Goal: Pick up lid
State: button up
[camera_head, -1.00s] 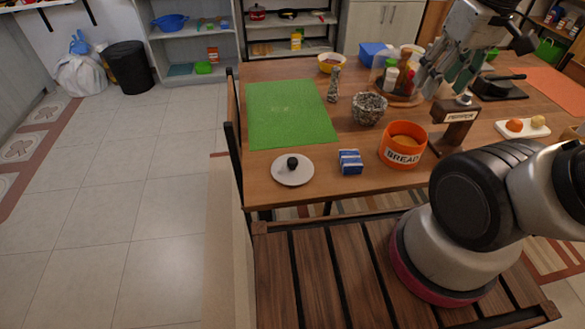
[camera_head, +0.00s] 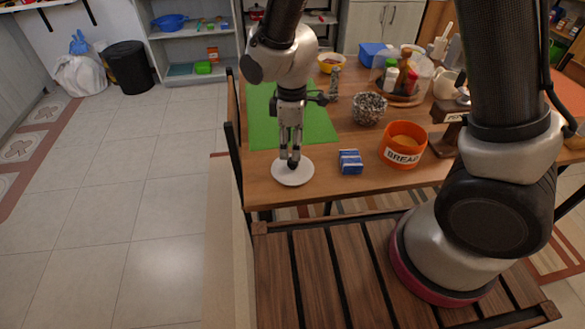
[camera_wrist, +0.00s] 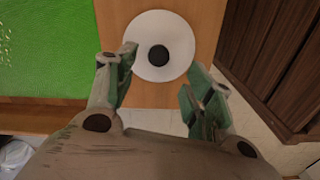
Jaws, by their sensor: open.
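The lid (camera_head: 293,174) is a flat white disc with a dark round knob in its middle. It lies on the wooden table near the front left edge, and it also shows in the wrist view (camera_wrist: 149,32). My gripper (camera_head: 291,161) points down right above the lid, with its fingertips close around the knob in the head view. In the wrist view my gripper (camera_wrist: 160,66) is open, with one finger left and one right of the knob's line. The fingers partly hide the knob in the head view. I cannot tell whether they touch it.
A green mat (camera_head: 262,122) lies behind the lid. A blue box (camera_head: 350,162) stands to its right, then an orange bread container (camera_head: 403,145) and a stone-patterned bowl (camera_head: 368,108). The table's front edge is close to the lid.

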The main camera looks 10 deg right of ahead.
aim_at(293, 166)
jog(key=f, duration=0.7)
jog(key=shift+w+d, duration=0.1)
jog(key=shift+d, duration=0.1)
jog(key=shift+c, duration=0.2)
jog(key=c, duration=1.1)
jog(key=shift+r, duration=0.15)
